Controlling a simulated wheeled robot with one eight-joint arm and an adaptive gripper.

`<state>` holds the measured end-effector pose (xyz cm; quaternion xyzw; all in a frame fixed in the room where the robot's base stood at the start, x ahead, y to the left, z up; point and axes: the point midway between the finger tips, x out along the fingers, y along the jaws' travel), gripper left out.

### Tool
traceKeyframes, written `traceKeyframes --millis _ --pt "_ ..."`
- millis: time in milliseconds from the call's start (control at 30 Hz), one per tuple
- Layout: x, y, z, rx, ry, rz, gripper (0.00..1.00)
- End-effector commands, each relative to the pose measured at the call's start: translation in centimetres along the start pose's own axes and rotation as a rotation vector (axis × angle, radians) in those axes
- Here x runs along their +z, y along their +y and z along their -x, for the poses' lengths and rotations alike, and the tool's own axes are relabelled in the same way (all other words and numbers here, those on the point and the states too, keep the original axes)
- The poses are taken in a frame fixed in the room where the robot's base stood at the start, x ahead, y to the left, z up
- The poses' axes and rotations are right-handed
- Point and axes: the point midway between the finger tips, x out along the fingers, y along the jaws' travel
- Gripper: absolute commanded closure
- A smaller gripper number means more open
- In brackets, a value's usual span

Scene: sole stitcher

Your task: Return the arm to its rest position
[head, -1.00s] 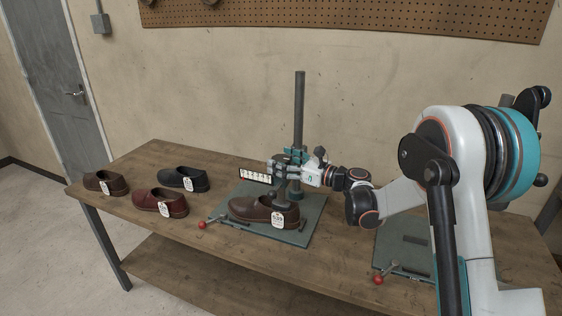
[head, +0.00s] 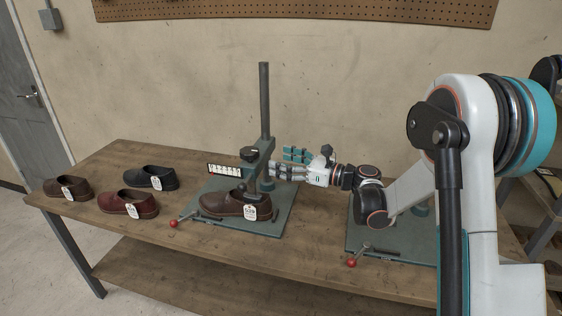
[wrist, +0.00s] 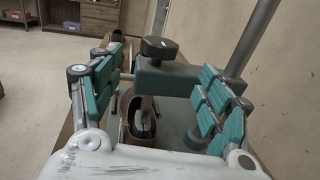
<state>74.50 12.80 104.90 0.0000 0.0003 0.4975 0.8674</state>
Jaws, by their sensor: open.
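My gripper (head: 292,163) is open and empty, with teal finger pads. In the head view it is just right of the stitcher's head, beside the post (head: 265,110). In the wrist view, the stitcher's dark knob and teal arm (wrist: 160,78) show between the two spread fingers. My arm reaches in from the right above the bench. A brown shoe (head: 225,204) with a white tag sits on the teal base plate (head: 282,222) of the stitcher. The same shoe shows partly below the stitcher arm in the wrist view (wrist: 126,112).
On the left of the wooden bench (head: 120,163) stand a brown shoe (head: 55,187), a dark red shoe (head: 118,203) and a black shoe (head: 163,178), all tagged. A label strip (head: 224,170) is at the stitcher. Red-knobbed levers (head: 173,223) lie at the front. A second base plate is partly behind my arm.

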Motion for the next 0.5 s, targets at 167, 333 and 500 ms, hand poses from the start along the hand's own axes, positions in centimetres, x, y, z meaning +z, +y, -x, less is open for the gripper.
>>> traceKeyframes --millis 167,333,500 --pt "0.3 0.3 0.0 -0.001 0.013 0.021 0.29" --pt "1.6 2.1 0.4 0.0 0.11 0.166 0.29" --pt "2.9 5.3 1.8 0.024 0.268 0.41 0.29"
